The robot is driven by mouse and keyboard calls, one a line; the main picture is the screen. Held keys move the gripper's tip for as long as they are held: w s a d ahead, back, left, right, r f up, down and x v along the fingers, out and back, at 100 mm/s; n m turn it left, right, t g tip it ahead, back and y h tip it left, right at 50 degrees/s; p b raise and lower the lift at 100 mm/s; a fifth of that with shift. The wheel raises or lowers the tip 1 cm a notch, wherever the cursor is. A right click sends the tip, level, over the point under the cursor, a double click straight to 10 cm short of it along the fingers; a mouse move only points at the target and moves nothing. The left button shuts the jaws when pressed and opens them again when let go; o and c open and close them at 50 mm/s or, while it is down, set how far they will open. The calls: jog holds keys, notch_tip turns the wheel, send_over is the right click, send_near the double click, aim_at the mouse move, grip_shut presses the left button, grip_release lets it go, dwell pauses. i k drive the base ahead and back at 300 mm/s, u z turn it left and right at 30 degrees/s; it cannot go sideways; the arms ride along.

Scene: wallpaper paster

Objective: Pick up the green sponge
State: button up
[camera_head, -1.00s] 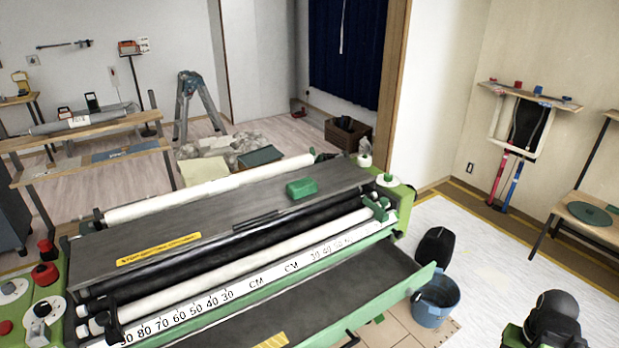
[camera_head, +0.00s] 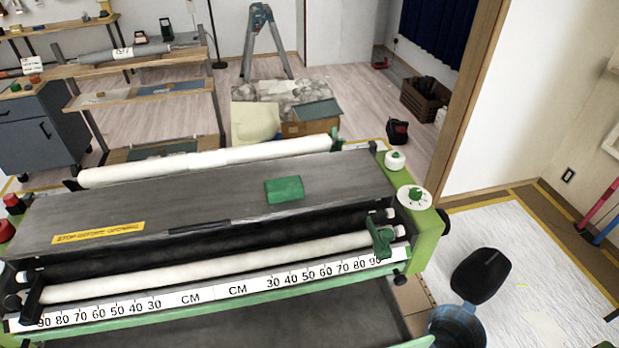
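The green sponge (camera_head: 284,190) lies flat on the dark top plate (camera_head: 130,208) of the wallpaper pasting machine, right of the plate's middle. Nothing covers it and nothing touches it from above. My gripper is not in view now.
White rollers (camera_head: 215,158) run behind and in front of the plate. A blue bucket (camera_head: 457,328) and black object (camera_head: 480,275) are on the floor. Shelves and a stepladder (camera_head: 264,40) stand behind.

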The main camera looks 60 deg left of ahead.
aim_at(279, 191)
jog(key=k, duration=0.15)
jog(key=u, duration=3.95)
jog(key=k, duration=0.1)
jog(key=i, duration=1)
jog(key=u, duration=0.15)
jog(key=k, duration=0.75)
jog(key=z, duration=0.25)
jog(key=i, duration=0.75)
jog(key=u, duration=0.15)
